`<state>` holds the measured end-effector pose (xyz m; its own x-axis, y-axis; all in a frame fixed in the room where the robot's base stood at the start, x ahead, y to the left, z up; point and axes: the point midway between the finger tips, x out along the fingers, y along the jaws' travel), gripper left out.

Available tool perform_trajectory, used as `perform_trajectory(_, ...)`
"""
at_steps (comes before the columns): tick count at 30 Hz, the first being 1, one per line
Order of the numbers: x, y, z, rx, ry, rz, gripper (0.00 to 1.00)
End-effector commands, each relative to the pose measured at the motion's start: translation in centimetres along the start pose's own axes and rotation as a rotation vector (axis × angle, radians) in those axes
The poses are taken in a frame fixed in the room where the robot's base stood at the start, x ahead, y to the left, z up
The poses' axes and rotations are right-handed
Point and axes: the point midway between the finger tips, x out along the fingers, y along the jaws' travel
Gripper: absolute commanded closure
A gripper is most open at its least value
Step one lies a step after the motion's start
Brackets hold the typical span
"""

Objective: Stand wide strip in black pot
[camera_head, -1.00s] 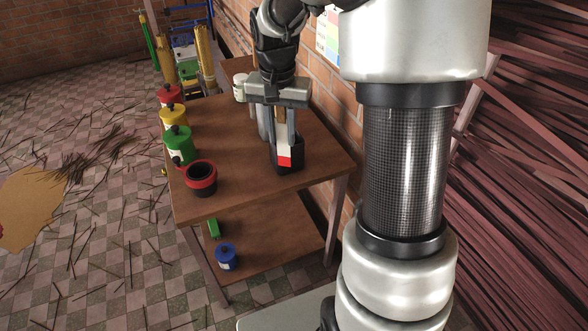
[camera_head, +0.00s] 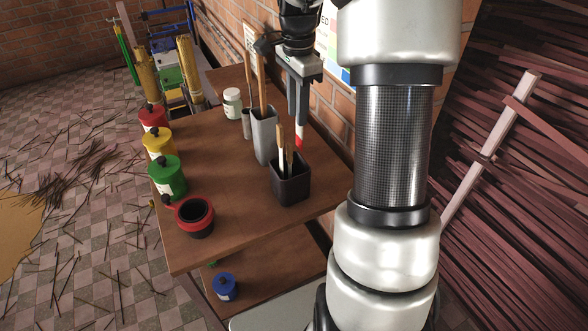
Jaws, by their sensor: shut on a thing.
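The black pot (camera_head: 291,190) is a square dark holder near the right edge of the wooden table. Several thin wooden and pale strips (camera_head: 280,142) stand in it, leaning slightly. My gripper (camera_head: 299,115) is above and behind the pot, pointing down. It is shut on a white strip with a red lower end (camera_head: 299,138), which hangs about upright. Its red end shows just above the pot's far side, apparently outside and behind it. The exact gap between strip and pot is hard to tell.
A tall grey pot (camera_head: 264,140) with long wooden sticks stands just left of my gripper. A white-lidded jar (camera_head: 232,103) is behind it. Red, yellow and green canisters (camera_head: 167,178) line the left edge, with a red-rimmed black cup (camera_head: 195,216) in front. The table's middle is clear.

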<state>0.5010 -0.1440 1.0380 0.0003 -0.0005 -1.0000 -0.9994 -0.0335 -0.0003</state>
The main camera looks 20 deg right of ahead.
Motion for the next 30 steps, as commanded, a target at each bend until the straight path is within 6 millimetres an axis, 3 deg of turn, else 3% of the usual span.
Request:
perform_trajectory(1, 1.7, 0.1, 0.1, 0.000, -0.003, 0.006, 0.97)
perform_trajectory(6, 6.3, 0.2, 0.0, -0.001, -0.003, 0.006, 0.97)
perform_trajectory(12, 10.5, 0.1, 0.1, -0.002, -0.002, 0.003, 0.97)
perform_trajectory(20, 12.5, 0.1, 0.0, -0.001, 0.000, 0.002, 0.97)
perform_trajectory(27, 16.0, 0.1, 0.1, -0.002, -0.001, 0.003, 0.97)
perform_trajectory(30, 16.4, 0.0, 0.1, -0.002, -0.001, 0.000, 0.97)
